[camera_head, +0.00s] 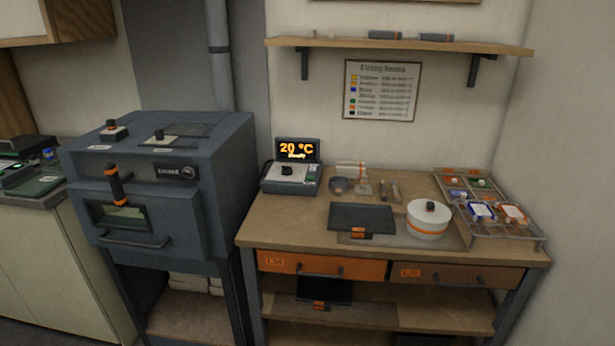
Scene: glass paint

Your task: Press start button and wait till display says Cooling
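A small control unit (291,177) stands at the back left of the wooden table, with a dark knob or button on its pale top. Its display (297,150) is lit and reads "20 °C" in orange, with a smaller word below that looks like "Ready". Left of the table stands a blue-grey kiln (160,180) with an orange-banded handle, a small window and a plate reading "Locked" or similar. Two black knobs sit on the kiln's top. I cannot tell which control is the start button. Neither of my grippers is in view.
The table (290,228) holds a dark tray (361,218), a white round container (428,220), small tools and a wire rack (500,236) with colored items. A shelf (400,46) and a chart (382,91) are on the wall. A counter (30,195) stands at the left.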

